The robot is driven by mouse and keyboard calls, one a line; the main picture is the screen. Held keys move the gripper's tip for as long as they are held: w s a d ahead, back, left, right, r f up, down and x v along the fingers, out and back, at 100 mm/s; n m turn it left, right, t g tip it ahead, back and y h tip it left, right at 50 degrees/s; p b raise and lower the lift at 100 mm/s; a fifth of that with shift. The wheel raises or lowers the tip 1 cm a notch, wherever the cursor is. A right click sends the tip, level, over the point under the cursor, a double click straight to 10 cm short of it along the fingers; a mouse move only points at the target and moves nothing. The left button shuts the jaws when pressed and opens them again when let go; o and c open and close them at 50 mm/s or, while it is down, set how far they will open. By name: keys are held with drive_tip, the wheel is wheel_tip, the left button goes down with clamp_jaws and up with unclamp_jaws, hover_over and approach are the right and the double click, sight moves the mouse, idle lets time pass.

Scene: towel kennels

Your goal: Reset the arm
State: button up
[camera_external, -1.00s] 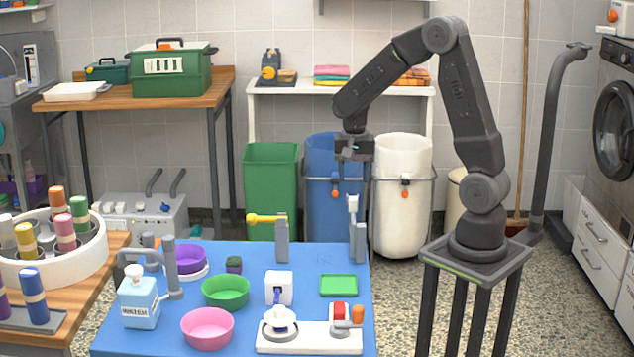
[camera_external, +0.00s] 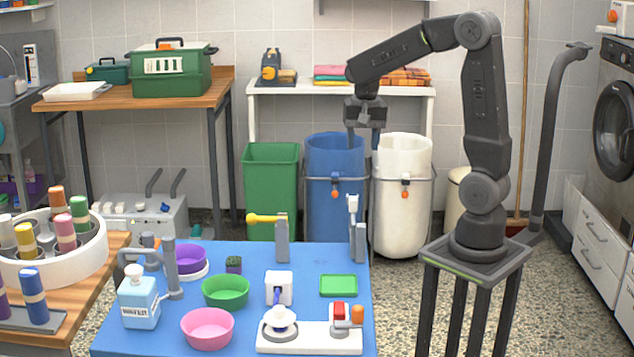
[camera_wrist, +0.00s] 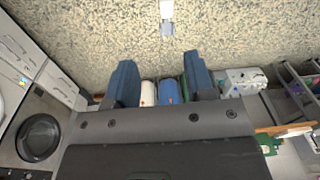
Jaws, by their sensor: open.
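My gripper (camera_external: 364,141) hangs in the air beyond the far edge of the blue table, in front of the blue and white bins in the external view. Its two fingers are apart with nothing between them. In the wrist view my gripper (camera_wrist: 161,85) shows as two blue-grey fingers spread wide, with floor and bins seen past them.
The blue table (camera_external: 335,262) holds a pink bowl (camera_external: 208,329), a green bowl (camera_external: 225,291), a soap bottle (camera_external: 138,303) and a green tray (camera_external: 338,285). Behind stand a green bin (camera_external: 270,190), a blue bin (camera_external: 330,160) and a white bin (camera_external: 402,215). A shelf (camera_external: 300,89) holds folded towels.

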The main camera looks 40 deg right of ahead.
drive_tip(key=s+d+r+n+t, duration=0.2)
drive_tip(key=s+n, duration=0.2)
drive_tip(key=s, duration=0.3)
drive_tip(key=s+d+r+n+t, duration=0.2)
drive_tip(key=s+r+n, duration=0.1)
drive_tip(key=s, duration=0.4)
drive_tip(key=shift+s+r+n+t, duration=0.3)
drive_tip(key=shift+r+n+t, duration=0.05)
drive_tip(key=shift+n+t, duration=0.05)
